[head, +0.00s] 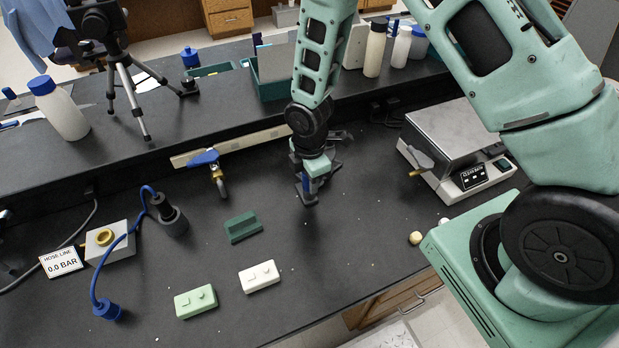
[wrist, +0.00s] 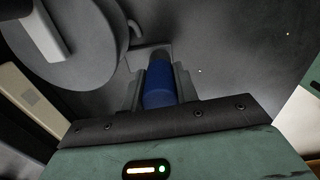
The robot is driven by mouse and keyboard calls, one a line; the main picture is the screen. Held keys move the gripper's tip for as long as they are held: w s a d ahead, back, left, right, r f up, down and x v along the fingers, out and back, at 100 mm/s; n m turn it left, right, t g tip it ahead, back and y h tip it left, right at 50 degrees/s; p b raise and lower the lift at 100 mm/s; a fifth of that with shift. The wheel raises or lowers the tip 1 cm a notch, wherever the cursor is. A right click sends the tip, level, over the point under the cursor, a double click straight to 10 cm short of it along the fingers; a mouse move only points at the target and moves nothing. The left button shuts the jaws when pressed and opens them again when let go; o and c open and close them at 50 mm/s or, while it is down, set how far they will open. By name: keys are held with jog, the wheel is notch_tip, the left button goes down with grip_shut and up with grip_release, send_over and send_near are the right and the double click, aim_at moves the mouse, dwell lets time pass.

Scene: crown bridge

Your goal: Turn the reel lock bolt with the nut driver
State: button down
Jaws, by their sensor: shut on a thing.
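My gripper (head: 309,182) points down over the middle of the bench, near the back ledge. In the wrist view my gripper (wrist: 158,88) is shut on the blue handle of the nut driver (wrist: 159,84). A little blue of the nut driver (head: 313,184) also shows between the fingers in the head view. A grey reel (wrist: 75,40) with a pale bar across it fills the upper left of the wrist view, beside the driver. In the head view the reel is mostly hidden behind my gripper. The driver's tip and the lock bolt are hidden, so I cannot tell whether they touch.
A blue-handled valve (head: 205,160) stands left of my gripper. A green block (head: 241,227), a white box (head: 260,277) and a pale green box (head: 195,301) lie in front. A hotplate (head: 455,135) stands right. The bench right of the white box is mostly clear.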

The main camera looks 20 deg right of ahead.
jog(key=shift+r+n, duration=0.1)
jog(key=shift+n, duration=0.8)
dwell(0.6)
jog(key=shift+r+p, duration=0.15)
jog(key=shift+p, duration=0.2)
jog(key=shift+r+p, duration=1.6)
jog(key=shift+r, duration=0.3)
jog(key=shift+d+m, duration=0.45)
jog(key=shift+m, duration=0.15)
jog(key=d+r+m, duration=0.1)
jog(key=d+m, duration=1)
jog(key=m, duration=0.8)
jog(key=shift+s, duration=0.35)
